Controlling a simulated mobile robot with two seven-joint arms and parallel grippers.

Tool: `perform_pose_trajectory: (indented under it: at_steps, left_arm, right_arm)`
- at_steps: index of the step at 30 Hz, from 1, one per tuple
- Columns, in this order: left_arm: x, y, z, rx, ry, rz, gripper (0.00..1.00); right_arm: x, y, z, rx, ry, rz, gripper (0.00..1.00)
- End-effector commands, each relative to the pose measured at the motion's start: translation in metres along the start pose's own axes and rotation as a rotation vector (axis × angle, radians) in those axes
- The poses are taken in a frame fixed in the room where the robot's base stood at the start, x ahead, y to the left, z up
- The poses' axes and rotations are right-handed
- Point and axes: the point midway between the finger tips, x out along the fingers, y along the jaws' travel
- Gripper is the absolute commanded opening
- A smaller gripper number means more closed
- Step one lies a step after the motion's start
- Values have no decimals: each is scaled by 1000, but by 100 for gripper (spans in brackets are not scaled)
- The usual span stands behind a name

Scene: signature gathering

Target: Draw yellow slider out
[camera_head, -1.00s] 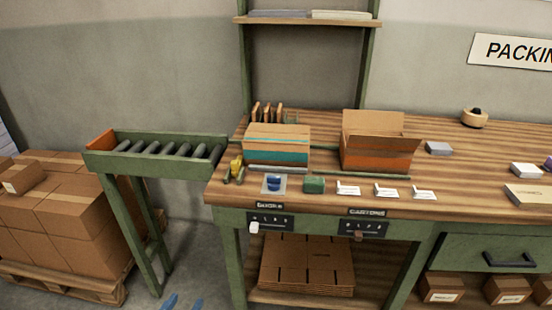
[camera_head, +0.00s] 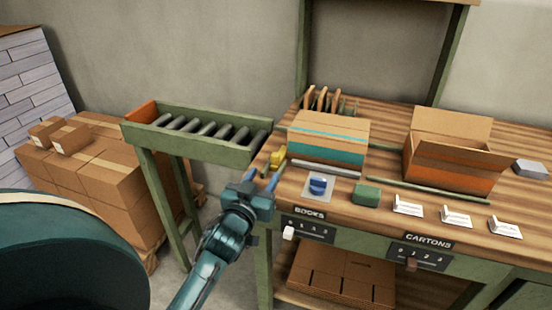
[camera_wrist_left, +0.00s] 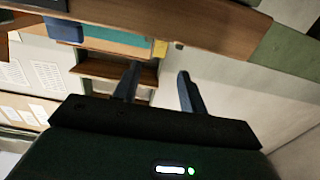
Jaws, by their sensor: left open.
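A small yellow piece (camera_head: 278,157) sits at the left front corner of the wooden workbench, beside the teal-banded carton; I take it as the yellow slider. In the left wrist view a yellow patch (camera_wrist_left: 160,47) shows at the bench edge, beyond the fingers. My left gripper (camera_head: 263,178) is open, its blue fingers pointing toward the yellow piece, just in front of it and at the bench's left edge. In the left wrist view the gripper (camera_wrist_left: 157,88) has nothing between its fingers. Whether it touches the piece is unclear. My right gripper is out of view.
The teal-banded carton (camera_head: 330,129) and an open carton (camera_head: 450,162) stand on the bench. A blue button (camera_head: 318,185) and green block (camera_head: 367,193) lie near the front edge. A roller conveyor (camera_head: 197,143) is at left; stacked boxes (camera_head: 97,184) stand beyond it.

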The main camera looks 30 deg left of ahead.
Motion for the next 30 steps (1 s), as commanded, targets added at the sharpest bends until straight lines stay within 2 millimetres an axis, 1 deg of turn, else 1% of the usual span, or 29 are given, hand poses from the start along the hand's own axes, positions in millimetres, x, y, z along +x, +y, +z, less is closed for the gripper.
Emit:
perform_pose_trajectory:
  at_steps: [1, 6, 9, 12, 16, 24, 26, 30]
  left_arm:
    - [13, 0, -2, 2, 3, 1, 42]
    - [46, 0, -1, 1, 1, 1, 42]
    - [61, 0, -1, -1, 1, 0, 42]
    - [71, 0, 0, 0, 0, 1, 42]
    - [78, 0, 0, 1, 0, 1, 42]
    - [79, 0, 0, 0, -1, 1, 42]
    - [79, 0, 0, 0, -1, 1, 38]
    - [79, 0, 0, 0, -1, 1, 26]
  right_arm:
    - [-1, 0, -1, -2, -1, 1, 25]
    - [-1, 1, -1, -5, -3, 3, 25]
    - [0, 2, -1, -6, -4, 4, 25]
    - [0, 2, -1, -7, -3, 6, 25]
    - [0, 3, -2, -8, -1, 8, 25]
    - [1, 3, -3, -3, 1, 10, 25]
    - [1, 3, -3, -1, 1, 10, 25]
    - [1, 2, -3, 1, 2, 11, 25]
